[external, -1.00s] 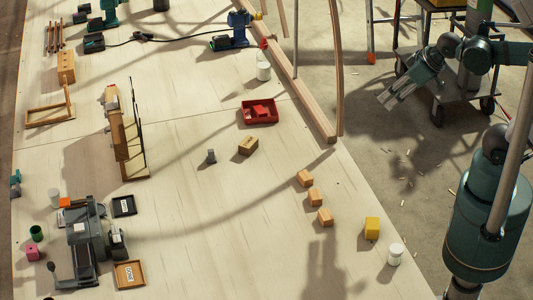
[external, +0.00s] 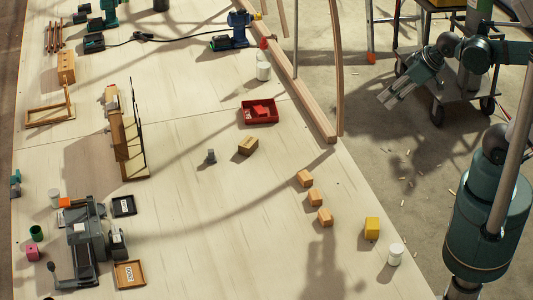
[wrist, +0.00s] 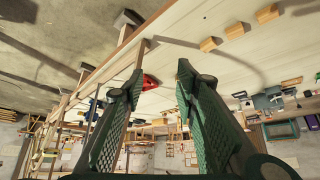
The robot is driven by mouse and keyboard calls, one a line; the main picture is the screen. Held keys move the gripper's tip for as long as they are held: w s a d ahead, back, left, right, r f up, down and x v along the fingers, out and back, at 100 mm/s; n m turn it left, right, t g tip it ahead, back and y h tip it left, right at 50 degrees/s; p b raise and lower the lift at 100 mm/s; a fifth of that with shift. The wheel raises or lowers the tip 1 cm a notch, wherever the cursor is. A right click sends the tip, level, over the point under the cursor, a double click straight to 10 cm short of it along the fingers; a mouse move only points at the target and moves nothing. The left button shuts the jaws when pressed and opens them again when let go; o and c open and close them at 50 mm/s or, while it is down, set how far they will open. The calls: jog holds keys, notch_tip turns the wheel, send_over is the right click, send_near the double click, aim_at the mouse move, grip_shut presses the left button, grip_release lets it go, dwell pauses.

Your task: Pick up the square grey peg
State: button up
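The square grey peg (external: 211,156) stands upright on the pale wooden table, near its middle, just left of a brown wooden block (external: 248,146). The block looks to have a dark opening, but it is too small to be sure. My gripper (external: 391,100) is at the upper right in the external view, raised beyond the table's right edge and far from the peg. In the wrist view my gripper (wrist: 158,85) has its two textured green fingers spread apart with nothing between them. I cannot make out the peg in the wrist view.
A red tray (external: 260,111) lies behind the block. Several small wooden blocks (external: 314,197) and a yellow block (external: 372,228) line the right side. A wooden rack (external: 127,145) stands to the left. Long laths (external: 316,105) run along the right edge. Table around the peg is clear.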

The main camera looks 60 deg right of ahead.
jog(key=w+a+r+n+g, duration=0.1)
jog(key=w+a+r+n, duration=0.15)
jog(key=w, duration=0.45)
jog(key=w+a+r+n+g, duration=0.1)
jog(key=w+r+n, duration=0.3)
jog(key=w, duration=0.4)
jog(key=n+g+p, duration=0.3)
jog(key=n+g, duration=0.2)
jog(key=n, duration=1.4)
send_over(211, 150)
jog(key=f, duration=2.4)
jog(key=shift+s+d+f, duration=0.25)
jog(key=shift+s+f, duration=0.05)
jog(key=shift+f, duration=0.1)
jog(key=shift+w+a+f, duration=0.2)
jog(key=shift+a+f, duration=0.1)
jog(key=shift+f, duration=0.3)
jog(key=shift+f, duration=1.3)
